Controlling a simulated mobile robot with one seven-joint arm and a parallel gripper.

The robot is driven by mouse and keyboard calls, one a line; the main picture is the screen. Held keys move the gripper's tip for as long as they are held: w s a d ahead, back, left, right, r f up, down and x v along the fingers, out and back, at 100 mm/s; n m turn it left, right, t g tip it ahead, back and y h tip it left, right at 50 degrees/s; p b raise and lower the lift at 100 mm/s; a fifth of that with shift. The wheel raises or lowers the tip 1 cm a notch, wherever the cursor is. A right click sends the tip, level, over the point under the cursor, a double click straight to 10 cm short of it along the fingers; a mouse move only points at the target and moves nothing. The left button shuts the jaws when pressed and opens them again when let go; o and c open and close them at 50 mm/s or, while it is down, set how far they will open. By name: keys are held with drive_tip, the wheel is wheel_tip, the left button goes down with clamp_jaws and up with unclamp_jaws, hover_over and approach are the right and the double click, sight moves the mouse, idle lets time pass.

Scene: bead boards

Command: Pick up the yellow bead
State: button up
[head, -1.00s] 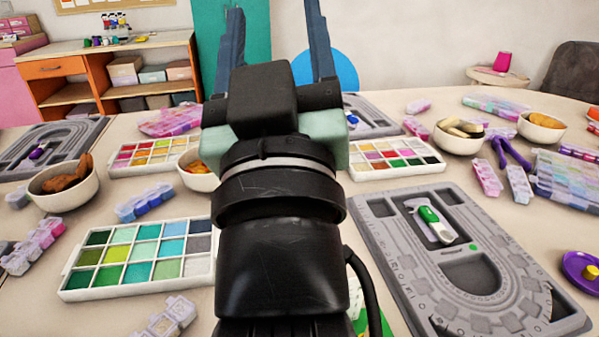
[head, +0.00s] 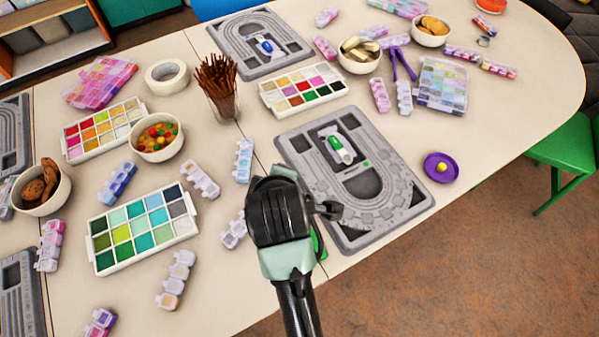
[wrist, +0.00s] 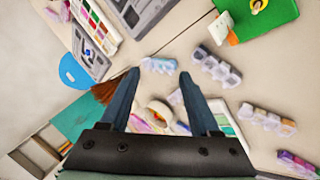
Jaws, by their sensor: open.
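The yellow bead (head: 441,168) is small and round. It sits on a purple saucer (head: 430,177) at the right of the table in the head view, to the right of a grey bead board (head: 412,205). I cannot make out the bead in the wrist view. My gripper's two dark fingers stand wide apart in the wrist view (wrist: 158,77), with nothing between them.
The table's edge curves close to the saucer's right; a green stool (head: 570,150) stands beyond.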

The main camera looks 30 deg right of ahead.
drive_tip(key=s+a+f+n+g+y+p, duration=0.1)
drive_tip(key=s+n+g+p, duration=0.1)
drive_tip(key=s+g+p, duration=0.65)
drive_tip(key=f+t, duration=0.1)
drive_tip(key=f, duration=0.3)
drive_tip(key=f+t, duration=0.1)
drive_tip(key=f, duration=0.3)
drive_tip(key=d+f+t+b, duration=0.1)
drive_tip(key=f, duration=0.4)
drive_tip(key=shift+s+d, duration=0.1)
drive_tip(key=shift+s, duration=0.05)
clamp_jaws()
drive_tip(key=shift+s, duration=0.1)
